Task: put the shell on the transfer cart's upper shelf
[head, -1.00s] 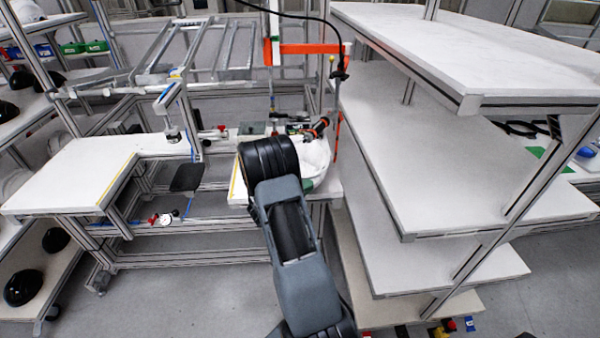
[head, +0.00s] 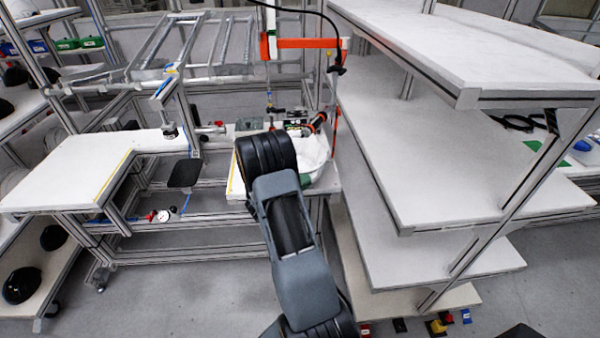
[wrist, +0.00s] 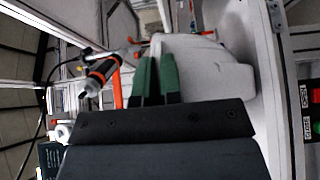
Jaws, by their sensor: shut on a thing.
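The white helmet shell (head: 314,152) shows at mid-picture in the head view, partly hidden behind my dark arm. In the wrist view the shell (wrist: 218,88) is a pale curved form beyond and beside the green fingers. My gripper (wrist: 157,76) is shut on the shell, its two green fingers close together at it; the exact grip is partly hidden by the gripper body. In the head view the shell overlaps a white bench top (head: 236,188), and I cannot tell whether it touches it. A white shelved unit (head: 430,185), possibly the transfer cart, stands at right with several levels.
A tool with orange rings (wrist: 103,72) is close to the left of my fingers. An orange bar (head: 310,43) and hanging cable are above the bench. A white-topped table (head: 75,175) stands left. Grey floor (head: 190,290) is open in front. Dark shells (head: 22,285) are at far left.

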